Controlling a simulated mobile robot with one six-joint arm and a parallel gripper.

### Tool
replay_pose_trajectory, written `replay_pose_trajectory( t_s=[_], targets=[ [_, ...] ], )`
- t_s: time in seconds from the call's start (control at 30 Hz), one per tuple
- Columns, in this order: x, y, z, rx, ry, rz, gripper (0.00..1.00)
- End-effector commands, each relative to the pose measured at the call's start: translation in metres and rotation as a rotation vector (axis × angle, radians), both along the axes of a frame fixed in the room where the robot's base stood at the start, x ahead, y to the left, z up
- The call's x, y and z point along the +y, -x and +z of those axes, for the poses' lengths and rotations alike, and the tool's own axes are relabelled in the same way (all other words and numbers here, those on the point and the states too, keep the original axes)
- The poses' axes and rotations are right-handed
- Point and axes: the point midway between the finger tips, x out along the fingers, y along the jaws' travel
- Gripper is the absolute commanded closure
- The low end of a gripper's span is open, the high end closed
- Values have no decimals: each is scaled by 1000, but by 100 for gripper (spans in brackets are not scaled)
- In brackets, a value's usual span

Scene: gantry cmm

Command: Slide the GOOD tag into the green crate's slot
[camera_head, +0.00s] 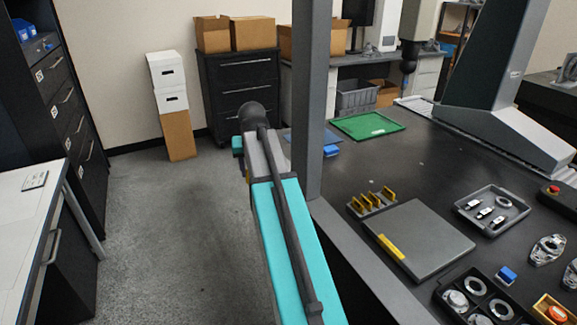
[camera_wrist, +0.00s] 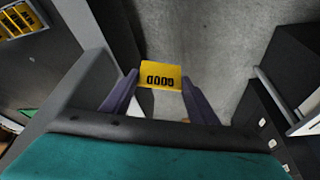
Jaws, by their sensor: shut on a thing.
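The yellow tag (camera_wrist: 160,76) is between the two purple fingers of my gripper (camera_wrist: 158,92) in the wrist view. Its dark lettering appears upside down and reads GOOD. The fingers are shut on its sides, and it is held over the grey floor. In the head view my own arm hides the fingers and tag. A flat green tray-like thing (camera_head: 367,125), perhaps the green crate, lies at the far left of the dark table. I cannot make out a slot in it.
A grey post (camera_head: 311,100) stands beside my arm, at the dark table's (camera_head: 410,160) left edge. A rack of yellow tags (camera_head: 373,202), a grey plate (camera_head: 420,240) and a parts tray (camera_head: 492,211) occupy the near table. Dark drawers (camera_head: 240,90) stand behind.

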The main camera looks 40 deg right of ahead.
Motion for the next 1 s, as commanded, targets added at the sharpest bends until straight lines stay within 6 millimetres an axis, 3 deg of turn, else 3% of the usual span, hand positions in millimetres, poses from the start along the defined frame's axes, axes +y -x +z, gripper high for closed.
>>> replay_pose_trajectory(
  t_s=[0.03, 0.4, 0.6, 0.8, 1.0],
  targets=[
    [22, -4, 2, -2, 1, 47, 67],
    [161, -22, 16, -13, 7, 365, 67],
    [220, -20, 21, -19, 10, 506, 67],
    [247, -19, 24, -22, 11, 571, 67],
    [249, -19, 24, -23, 11, 578, 67]
  ],
)
